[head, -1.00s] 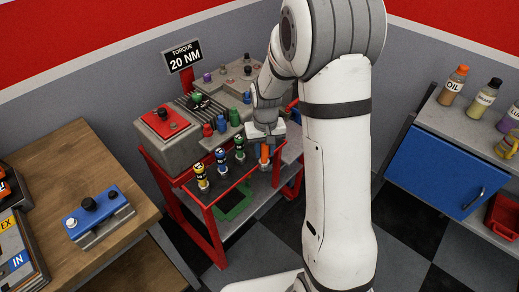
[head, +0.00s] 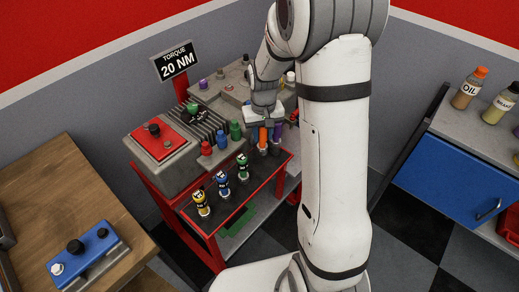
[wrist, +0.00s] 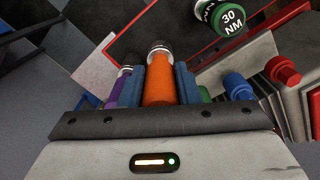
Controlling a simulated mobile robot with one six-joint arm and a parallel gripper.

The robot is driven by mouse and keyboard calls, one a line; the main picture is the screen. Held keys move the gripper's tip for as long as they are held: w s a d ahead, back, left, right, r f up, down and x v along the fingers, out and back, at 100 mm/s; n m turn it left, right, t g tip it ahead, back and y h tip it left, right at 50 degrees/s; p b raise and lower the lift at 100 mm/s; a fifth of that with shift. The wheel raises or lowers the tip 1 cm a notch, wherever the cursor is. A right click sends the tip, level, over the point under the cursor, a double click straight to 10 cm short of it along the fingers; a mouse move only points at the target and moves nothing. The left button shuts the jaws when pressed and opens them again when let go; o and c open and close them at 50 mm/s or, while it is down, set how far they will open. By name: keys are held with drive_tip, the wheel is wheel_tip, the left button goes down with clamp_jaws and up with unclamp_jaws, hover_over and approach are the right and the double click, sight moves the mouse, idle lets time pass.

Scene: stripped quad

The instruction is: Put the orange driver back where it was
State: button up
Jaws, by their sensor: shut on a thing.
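The orange driver (head: 263,137) is upright in my gripper (head: 264,122), at the far end of a row of drivers on the red cart's dark tray (head: 225,212). In the wrist view, the orange driver (wrist: 159,88) sits between the two blue-grey fingers, its metal collar pointing away. I cannot tell whether its lower end is seated in the tray or just above it. A purple driver (head: 277,133) stands close beside the gripper on the right. The green driver (head: 243,166), blue driver (head: 222,183) and yellow driver (head: 201,203) stand nearer in the row.
A grey machine with a red plate (head: 153,141) and several colored knobs stands behind the tray. A "TORQUE 20 NM" sign (head: 175,62) rises behind it. A wooden bench (head: 75,190) is at the left, and a blue-fronted cabinet (head: 435,180) is at the right.

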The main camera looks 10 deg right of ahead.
sight(261, 146)
drive_tip(key=f, duration=0.4)
drive_tip(key=f+p, duration=0.1)
drive_tip(key=f, duration=0.2)
drive_tip(key=shift+w+a, duration=0.15)
drive_tip(key=shift+a, duration=0.15)
drive_tip(key=shift+r, duration=0.15)
drive_tip(key=shift+f, duration=0.3)
drive_tip(key=o, duration=1.1)
drive_tip(key=shift+r, duration=0.1)
wheel_tip(261, 146, up, 12)
drive_tip(key=shift+r+b, duration=0.15)
drive_tip(key=shift+b, duration=0.6)
drive_tip(key=s+r+t, duration=0.1)
drive_tip(key=s+r, duration=0.3)
drive_tip(key=s, duration=0.3)
drive_tip(key=s+r+t, duration=0.1)
drive_tip(key=s+r, duration=0.2)
drive_tip(key=s, duration=0.4)
drive_tip(key=s+r+t, duration=0.1)
drive_tip(key=s+r, duration=0.3)
drive_tip(key=s, duration=0.3)
drive_tip(key=shift+s+d+r, duration=0.3)
